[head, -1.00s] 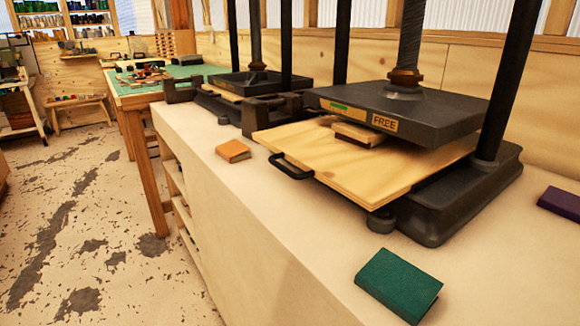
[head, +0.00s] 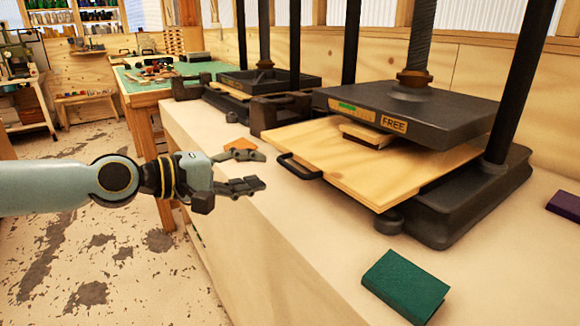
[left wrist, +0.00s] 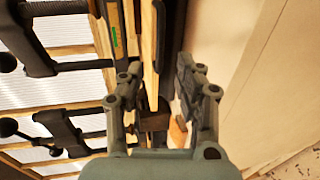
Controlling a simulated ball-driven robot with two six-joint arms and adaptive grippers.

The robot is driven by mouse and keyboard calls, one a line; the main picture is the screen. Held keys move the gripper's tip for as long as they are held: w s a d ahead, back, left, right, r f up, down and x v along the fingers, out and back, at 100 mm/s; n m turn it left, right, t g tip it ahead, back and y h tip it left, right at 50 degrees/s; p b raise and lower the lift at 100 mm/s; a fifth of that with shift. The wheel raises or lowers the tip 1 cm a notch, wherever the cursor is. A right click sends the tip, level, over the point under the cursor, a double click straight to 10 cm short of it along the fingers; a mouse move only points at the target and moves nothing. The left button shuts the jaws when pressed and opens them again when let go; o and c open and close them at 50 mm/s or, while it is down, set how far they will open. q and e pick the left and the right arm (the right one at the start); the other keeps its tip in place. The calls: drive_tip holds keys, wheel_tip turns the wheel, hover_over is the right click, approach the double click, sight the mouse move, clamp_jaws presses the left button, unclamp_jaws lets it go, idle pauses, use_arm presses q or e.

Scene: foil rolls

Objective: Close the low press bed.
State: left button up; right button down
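The near press has a pale wooden bed (head: 350,165), drawn out toward the bench's front edge from under a dark plate (head: 420,108) labelled FREE. A black bar handle (head: 296,168) is on the bed's front edge. A small pale block (head: 368,134) lies on the bed beneath the plate. My left gripper (head: 262,170) is open and empty, pointing at the handle from the left, with a small gap seen in the head view. In the left wrist view my open fingers (left wrist: 160,82) frame the bed's edge (left wrist: 148,45); contact cannot be told there. My right gripper is not in view.
A green book (head: 405,285) lies on the bench (head: 300,250) in front of the press, and a purple book (head: 565,205) at right. An orange book (head: 241,144) is partly behind my gripper. A second press (head: 262,82) stands farther back. Open floor lies left.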

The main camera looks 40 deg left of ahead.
sight(288, 168)
use_arm(q)
drive_tip(key=x, duration=0.8)
drive_tip(key=shift+w+d+f, duration=0.1)
drive_tip(key=shift+w+d, duration=0.1)
drive_tip(key=shift+w, duration=0.1)
drive_tip(key=shift+c, duration=0.3)
clamp_jaws()
